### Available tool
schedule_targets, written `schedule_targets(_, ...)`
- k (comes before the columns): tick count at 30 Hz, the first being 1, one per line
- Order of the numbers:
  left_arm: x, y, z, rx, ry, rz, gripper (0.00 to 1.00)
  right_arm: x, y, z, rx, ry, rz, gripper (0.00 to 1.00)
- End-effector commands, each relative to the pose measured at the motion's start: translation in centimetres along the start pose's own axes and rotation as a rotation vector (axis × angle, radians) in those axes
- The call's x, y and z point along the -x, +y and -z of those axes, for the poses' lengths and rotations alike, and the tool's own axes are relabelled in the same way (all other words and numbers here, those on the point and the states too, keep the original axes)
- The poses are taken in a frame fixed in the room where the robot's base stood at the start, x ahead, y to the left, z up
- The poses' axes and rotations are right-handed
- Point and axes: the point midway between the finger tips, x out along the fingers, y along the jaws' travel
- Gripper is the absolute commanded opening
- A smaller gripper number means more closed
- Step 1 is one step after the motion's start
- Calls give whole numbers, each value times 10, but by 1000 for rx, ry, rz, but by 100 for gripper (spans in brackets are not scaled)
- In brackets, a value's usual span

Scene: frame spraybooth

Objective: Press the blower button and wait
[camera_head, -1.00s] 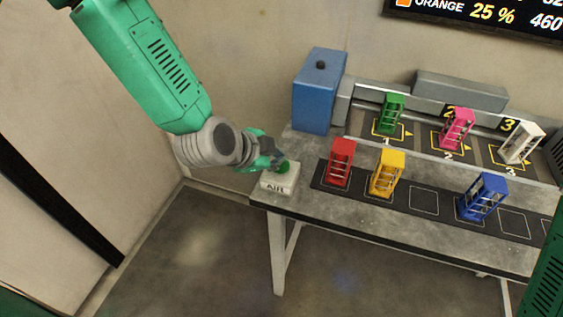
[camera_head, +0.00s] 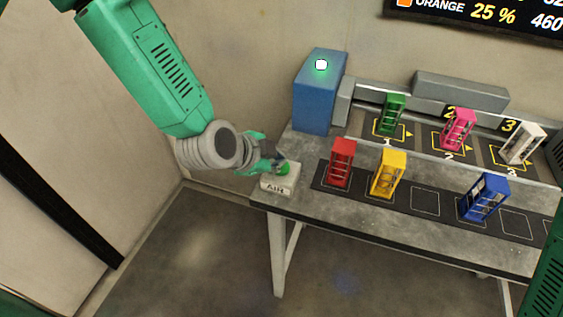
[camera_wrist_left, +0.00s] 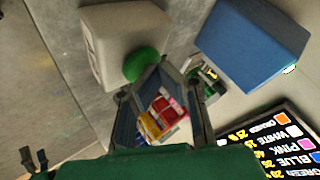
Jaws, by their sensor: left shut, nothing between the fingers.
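The blower button is a green dome (camera_head: 284,168) on a white box (camera_head: 279,184) marked AIR at the table's left front corner. My left gripper (camera_head: 275,163) is shut and empty, with its tips at the green button; contact is hard to tell. In the left wrist view the green button (camera_wrist_left: 141,64) shows right beside the fingertips (camera_wrist_left: 162,62). A blue box (camera_head: 319,95) stands behind on the table, and a lamp (camera_head: 321,64) on its top glows pale green. My right gripper is not in view.
Red (camera_head: 340,162), yellow (camera_head: 388,173) and blue (camera_head: 484,197) frames stand on the front dark strip. Green (camera_head: 392,114), pink (camera_head: 458,129) and white (camera_head: 522,143) frames stand in the numbered bays behind. A display (camera_head: 480,18) hangs on the wall.

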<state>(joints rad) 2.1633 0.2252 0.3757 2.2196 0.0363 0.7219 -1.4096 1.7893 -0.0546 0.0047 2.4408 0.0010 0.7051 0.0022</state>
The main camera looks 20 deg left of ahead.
Motion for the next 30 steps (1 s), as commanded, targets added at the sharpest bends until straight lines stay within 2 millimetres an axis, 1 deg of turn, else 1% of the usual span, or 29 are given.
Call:
schedule_targets(4,3,-1,2,0,-2,-2,0,4,0,0,0,0,0,62)
schedule_targets(12,12,-8,14,-1,-2,0,0,18,0,1,0,0,0,62)
schedule_targets(25,14,-9,16,0,-1,0,0,20,0,1,0,0,0,62)
schedule_targets(30,23,-15,23,-2,-1,0,0,32,0,2,0,0,0,62)
